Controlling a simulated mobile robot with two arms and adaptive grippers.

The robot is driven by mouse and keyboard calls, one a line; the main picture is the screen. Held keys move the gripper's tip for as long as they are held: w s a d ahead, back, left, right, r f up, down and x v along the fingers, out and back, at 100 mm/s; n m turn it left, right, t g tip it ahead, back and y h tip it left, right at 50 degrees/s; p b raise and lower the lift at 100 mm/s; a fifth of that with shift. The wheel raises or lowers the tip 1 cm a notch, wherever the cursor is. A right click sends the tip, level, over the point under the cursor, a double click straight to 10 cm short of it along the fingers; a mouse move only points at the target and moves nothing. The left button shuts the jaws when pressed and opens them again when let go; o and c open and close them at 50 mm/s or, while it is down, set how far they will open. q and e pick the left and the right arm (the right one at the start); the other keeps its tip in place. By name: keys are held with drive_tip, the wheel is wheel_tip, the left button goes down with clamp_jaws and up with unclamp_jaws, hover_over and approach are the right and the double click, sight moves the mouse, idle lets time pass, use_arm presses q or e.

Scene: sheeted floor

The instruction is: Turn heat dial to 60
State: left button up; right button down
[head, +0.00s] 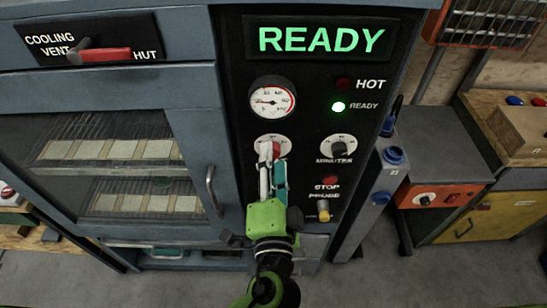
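The heat dial (276,149) is a red knob on a pale round scale on the black control panel, below the round gauge (272,98). My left gripper (271,163) reaches up to it from below, one pale finger and one teal-padded finger close together at the knob. The fingers hide the lower part of the dial and its lettering, so its setting cannot be read. Whether the fingers touch the knob is not clear. The lit sign (321,40) reads READY in green, and the small ready lamp (338,107) is green. My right gripper is not in view.
The minutes dial (340,146) is right of the heat dial. The stop button (330,181) and yellow probe plug (323,210) sit close to my gripper's right. The oven door handle (213,190) is to the left. The cooling vent lever (105,55) is upper left.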

use_arm(q)
drive_tip(key=s, duration=1.1)
wheel_tip(320, 180, down, 23)
drive_tip(key=w+d+m+g+h, duration=0.1)
drive_tip(key=m+g, duration=0.1)
drive_tip(key=g, duration=0.3)
drive_tip(key=s+a+f+g+b, duration=0.1)
drive_tip(key=s+a+f+g, duration=0.15)
drive_tip(key=f, duration=0.65)
drive_tip(key=s+a+f+g, duration=0.1)
drive_tip(key=a+f+g, duration=0.15)
drive_tip(key=f, duration=0.65)
drive_tip(key=s+a+f+n+g, duration=0.2)
drive_tip(key=s+a+f, duration=0.25)
drive_tip(key=f, duration=0.25)
drive_tip(key=s+a+f+n+g, duration=0.1)
drive_tip(key=s+a+f+n, duration=0.1)
drive_tip(key=s+a+f, duration=0.45)
drive_tip(key=s+a+f+n+g, duration=0.2)
drive_tip(key=s+a+f+n, duration=0.2)
drive_tip(key=s+f, duration=0.1)
drive_tip(key=s+a+f+n+g+y+b, duration=0.1)
drive_tip(key=s+a+f+n+g, duration=0.1)
drive_tip(key=s+a+f+n, duration=0.2)
drive_tip(key=s+f, duration=0.2)
drive_tip(key=s, duration=0.2)
drive_tip(key=shift+a, duration=0.35)
drive_tip(key=shift+s+f, duration=0.1)
